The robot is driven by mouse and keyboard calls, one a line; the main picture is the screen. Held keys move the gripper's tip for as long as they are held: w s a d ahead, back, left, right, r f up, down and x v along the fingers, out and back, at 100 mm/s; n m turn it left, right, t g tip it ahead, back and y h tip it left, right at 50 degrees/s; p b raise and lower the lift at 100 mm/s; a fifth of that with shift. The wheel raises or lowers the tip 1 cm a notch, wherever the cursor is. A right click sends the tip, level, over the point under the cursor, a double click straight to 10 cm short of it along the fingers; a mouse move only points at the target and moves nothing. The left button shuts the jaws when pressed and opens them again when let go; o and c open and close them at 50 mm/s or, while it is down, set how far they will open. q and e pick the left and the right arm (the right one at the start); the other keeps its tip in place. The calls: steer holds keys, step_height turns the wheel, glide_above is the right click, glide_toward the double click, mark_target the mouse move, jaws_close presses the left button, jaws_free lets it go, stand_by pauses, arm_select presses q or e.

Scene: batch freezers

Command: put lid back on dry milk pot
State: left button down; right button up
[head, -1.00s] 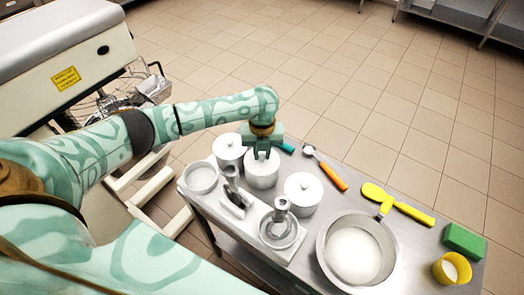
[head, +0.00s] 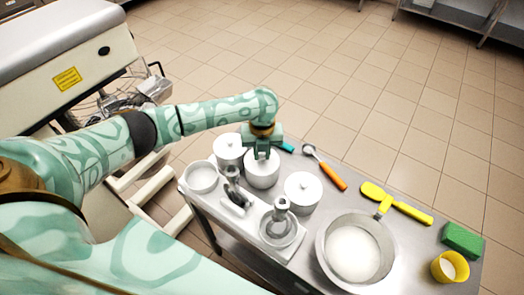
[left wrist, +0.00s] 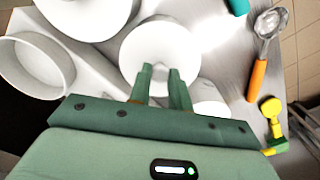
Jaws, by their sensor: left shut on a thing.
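My left gripper (head: 262,154) points down over the middle white pot (head: 262,178). In the left wrist view its fingers (left wrist: 160,72) are shut on the small knob of a round white lid (left wrist: 160,45). The lid appears to sit on the pot's top, but the gripper partly covers it, and I cannot tell whether it is fully seated. The pots carry no label that I can read. My right gripper is not in view.
Lidded white pots stand on either side, one behind left (head: 228,148) and one in front right (head: 302,190). An open white container (head: 201,177) is at the left edge. A large steel bowl (head: 325,260) with white contents, an orange-handled scoop (head: 332,176) and a green sponge (head: 461,240) are rightward.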

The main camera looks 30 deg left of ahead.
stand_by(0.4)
arm_select(q)
steer(key=c, duration=0.7)
jaws_free()
step_height(320, 180, up, 7)
steer(key=p, duration=0.7)
steer(key=shift+p, duration=0.35)
steer(key=shift+c, duration=0.8)
jaws_close()
steer(key=shift+f, duration=0.15)
